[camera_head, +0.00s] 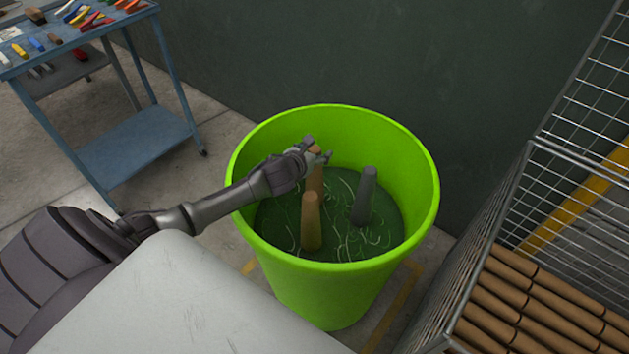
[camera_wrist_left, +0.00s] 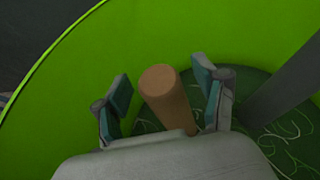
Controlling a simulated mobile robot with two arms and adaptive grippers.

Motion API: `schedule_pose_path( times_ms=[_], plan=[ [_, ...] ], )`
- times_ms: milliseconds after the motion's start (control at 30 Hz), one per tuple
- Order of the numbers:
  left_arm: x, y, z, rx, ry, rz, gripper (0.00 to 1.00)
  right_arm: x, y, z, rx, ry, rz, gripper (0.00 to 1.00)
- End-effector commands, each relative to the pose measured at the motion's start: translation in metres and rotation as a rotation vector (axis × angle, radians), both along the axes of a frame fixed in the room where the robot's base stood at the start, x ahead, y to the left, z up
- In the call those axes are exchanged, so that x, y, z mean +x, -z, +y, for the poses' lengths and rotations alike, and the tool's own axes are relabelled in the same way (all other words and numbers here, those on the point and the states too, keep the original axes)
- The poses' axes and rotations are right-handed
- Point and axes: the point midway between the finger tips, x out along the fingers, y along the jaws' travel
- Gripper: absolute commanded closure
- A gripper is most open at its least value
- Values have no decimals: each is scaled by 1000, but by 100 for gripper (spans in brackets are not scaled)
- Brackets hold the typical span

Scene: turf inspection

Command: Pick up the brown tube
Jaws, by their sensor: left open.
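A brown tube (camera_head: 316,179) stands upright in a bright green bin (camera_head: 285,275), toward the back. My left gripper (camera_head: 317,152) is open at this tube's top. In the left wrist view the tube (camera_wrist_left: 167,95) stands between the two fingers of the gripper (camera_wrist_left: 168,92), with a gap showing on each side. A second brown tube (camera_head: 310,222) stands in the bin nearer the front. A dark grey tube (camera_head: 364,196) stands to the right and also shows in the left wrist view (camera_wrist_left: 285,85). My right gripper is not in view.
The bin floor is dark green with pale curly strands. A blue cart (camera_head: 130,148) with coloured tools stands at the upper left. A wire cage (camera_head: 480,245) at the right holds several brown tubes (camera_head: 540,300). A dark wall is behind the bin.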

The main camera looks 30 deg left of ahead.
Motion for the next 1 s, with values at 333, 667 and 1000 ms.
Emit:
schedule_pose_path(
  times_ms=[333, 667, 1000],
  plan=[
    [-1, 0, 0, 0, -1, 0, 72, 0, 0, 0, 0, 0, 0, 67],
    [-1, -1, 0, 0, -1, 0, 92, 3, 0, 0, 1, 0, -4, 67],
    [0, -33, 1, 4, 2, -4, 92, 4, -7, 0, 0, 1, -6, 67]
  ],
)
